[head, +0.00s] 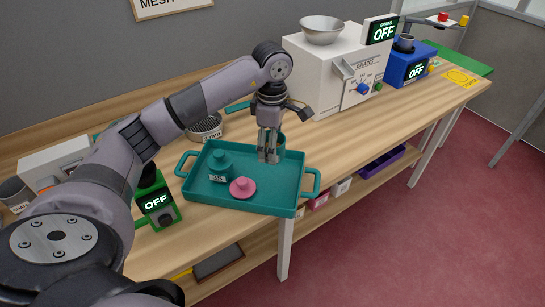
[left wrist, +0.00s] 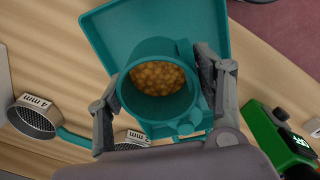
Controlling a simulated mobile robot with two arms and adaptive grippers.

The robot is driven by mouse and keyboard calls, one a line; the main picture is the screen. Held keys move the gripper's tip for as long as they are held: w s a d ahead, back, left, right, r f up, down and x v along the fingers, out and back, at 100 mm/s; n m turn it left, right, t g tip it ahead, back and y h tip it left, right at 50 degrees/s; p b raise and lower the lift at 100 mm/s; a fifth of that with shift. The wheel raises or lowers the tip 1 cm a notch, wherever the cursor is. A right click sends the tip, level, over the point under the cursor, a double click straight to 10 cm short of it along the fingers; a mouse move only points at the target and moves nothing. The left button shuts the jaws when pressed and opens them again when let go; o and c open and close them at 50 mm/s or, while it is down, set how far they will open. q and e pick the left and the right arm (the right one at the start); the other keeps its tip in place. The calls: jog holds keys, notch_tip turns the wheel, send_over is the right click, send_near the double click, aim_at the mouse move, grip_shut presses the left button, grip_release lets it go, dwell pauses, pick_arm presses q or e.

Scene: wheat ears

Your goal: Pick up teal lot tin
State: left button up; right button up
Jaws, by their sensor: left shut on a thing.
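The teal lot tin (left wrist: 131,95) is an open round tin with golden grain (left wrist: 158,77) in it, seen from above in the left wrist view. My left gripper (left wrist: 158,100) is shut on it, one finger on each side. In the head view the left gripper (head: 268,155) points down at the back right of the teal tray (head: 275,199), and the tin (head: 281,148) shows partly behind its fingers. I cannot tell whether the tin touches the tray. My right gripper is not in view.
A teal knobbed piece with a label (head: 220,164) and a pink knobbed piece (head: 243,187) sit on the tray, left of the gripper. A sieve (head: 207,127) lies behind. A white machine (head: 335,75) stands at the back right. A green scale (head: 158,203) is at the left.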

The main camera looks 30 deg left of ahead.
pick_arm(q)
notch_tip(320, 180, up, 8)
jog(key=shift+r+b, duration=0.2)
jog(key=shift+b, duration=0.2)
jog(key=shift+r, duration=0.1)
dwell(0.5)
jog(key=o, duration=0.7)
jog(key=shift+c, duration=0.2)
grip_shut()
